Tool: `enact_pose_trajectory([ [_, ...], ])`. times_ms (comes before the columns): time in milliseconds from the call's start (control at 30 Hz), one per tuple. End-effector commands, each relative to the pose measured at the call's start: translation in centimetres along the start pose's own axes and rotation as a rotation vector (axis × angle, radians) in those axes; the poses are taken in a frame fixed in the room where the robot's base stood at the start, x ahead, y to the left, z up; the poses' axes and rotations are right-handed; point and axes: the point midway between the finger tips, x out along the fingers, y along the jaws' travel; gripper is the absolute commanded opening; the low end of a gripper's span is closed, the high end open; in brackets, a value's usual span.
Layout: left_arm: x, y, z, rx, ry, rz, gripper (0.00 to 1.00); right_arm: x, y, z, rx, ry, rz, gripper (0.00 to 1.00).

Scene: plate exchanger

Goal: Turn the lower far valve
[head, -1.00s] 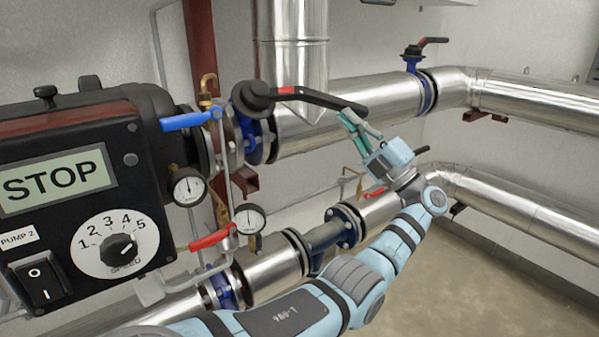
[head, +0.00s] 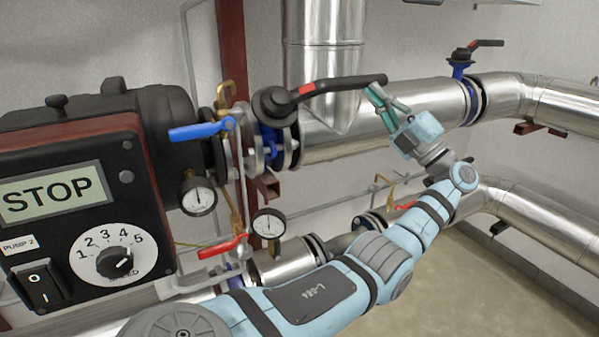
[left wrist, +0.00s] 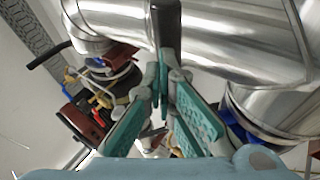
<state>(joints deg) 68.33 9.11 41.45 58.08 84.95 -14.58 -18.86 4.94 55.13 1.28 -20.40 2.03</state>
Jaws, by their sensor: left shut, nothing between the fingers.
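My left gripper (head: 384,108) is shut and empty, with teal fingers, right beside the free end of a long black lever with a red band (head: 345,84). This lever belongs to the near valve on the upper pipe. In the left wrist view the shut fingers (left wrist: 160,100) point at the dark lever (left wrist: 166,25); whether they touch is unclear. On the lower pipe, a small red handle (head: 405,206) shows just left of my forearm. A dark part behind my left wrist may belong to the lower far valve, mostly hidden. My right gripper is not in view.
The upper pipe (head: 425,105) carries another black-levered valve (head: 462,58) at the far end. The pump box (head: 75,215) reads STOP at the left. A blue handle (head: 200,131), a red handle (head: 222,246) and two gauges stand near it. Open floor (head: 500,285) lies at the right.

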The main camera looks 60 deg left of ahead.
Motion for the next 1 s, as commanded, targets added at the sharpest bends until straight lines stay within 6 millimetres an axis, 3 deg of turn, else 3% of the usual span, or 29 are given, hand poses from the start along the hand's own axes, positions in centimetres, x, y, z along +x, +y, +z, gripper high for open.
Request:
enact_pose_trajectory([
  [400,-0.2,-0.1,0.0,0.001,0.000,-0.001,0.00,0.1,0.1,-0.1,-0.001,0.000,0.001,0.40],
  [733,-6.5,0.1,0.1,0.001,-0.003,-0.001,0.00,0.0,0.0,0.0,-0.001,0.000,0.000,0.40],
  [1000,-7.6,0.1,0.0,0.000,0.000,0.001,0.00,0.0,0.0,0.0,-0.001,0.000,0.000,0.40],
])
